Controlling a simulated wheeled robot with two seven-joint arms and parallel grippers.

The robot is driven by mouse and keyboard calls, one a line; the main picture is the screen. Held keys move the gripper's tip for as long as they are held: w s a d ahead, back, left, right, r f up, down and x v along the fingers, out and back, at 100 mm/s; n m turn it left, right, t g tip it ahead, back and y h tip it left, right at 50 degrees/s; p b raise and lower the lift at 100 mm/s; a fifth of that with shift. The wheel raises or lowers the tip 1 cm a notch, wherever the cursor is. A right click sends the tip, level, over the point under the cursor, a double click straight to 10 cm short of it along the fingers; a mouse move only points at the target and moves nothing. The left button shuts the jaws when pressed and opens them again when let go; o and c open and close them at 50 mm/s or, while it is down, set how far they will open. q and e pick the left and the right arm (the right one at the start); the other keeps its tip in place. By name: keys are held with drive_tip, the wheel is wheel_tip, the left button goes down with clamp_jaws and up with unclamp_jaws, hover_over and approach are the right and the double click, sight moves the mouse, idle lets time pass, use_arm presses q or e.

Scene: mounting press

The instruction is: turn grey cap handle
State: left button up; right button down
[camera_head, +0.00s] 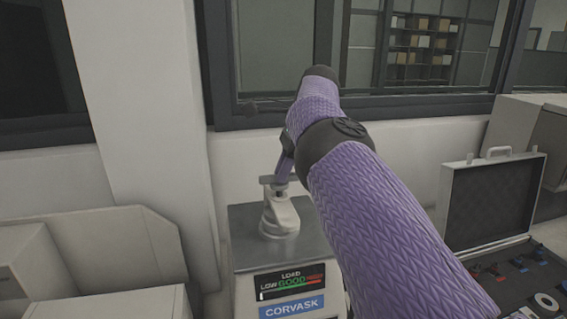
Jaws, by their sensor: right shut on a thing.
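The grey mounting press (280,218) stands on top of the white machine, a little below the middle of the view. Its grey cap handle (267,180) is a short crossbar on top. My right arm comes in from the lower right in a purple sleeve and bends down over the press. My right gripper (281,178) is small in the view, at the cap handle, and shut on it. The fingertips are partly hidden, so the exact grip is hard to see. My left gripper is not in view.
The machine's front has a load display (289,281) with LOW and GOOD marks and a CORVASK label (292,307). An open case (492,200) with tools stands at the right. Pale box-like units (90,245) stand at the left. A wall and window are behind.

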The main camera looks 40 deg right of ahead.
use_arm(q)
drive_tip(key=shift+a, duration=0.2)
use_arm(e)
drive_tip(key=c, duration=0.6)
unclamp_jaws()
drive_tip(key=shift+c, duration=0.2)
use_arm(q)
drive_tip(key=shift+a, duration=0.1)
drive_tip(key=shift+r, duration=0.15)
use_arm(e)
drive_tip(key=shift+r, duration=0.1)
use_arm(q)
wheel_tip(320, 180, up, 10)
drive_tip(key=p, duration=1)
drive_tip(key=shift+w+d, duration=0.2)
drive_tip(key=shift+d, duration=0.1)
use_arm(e)
drive_tip(key=v, duration=0.9)
drive_tip(key=shift+r, duration=0.3)
drive_tip(key=shift+d, duration=0.1)
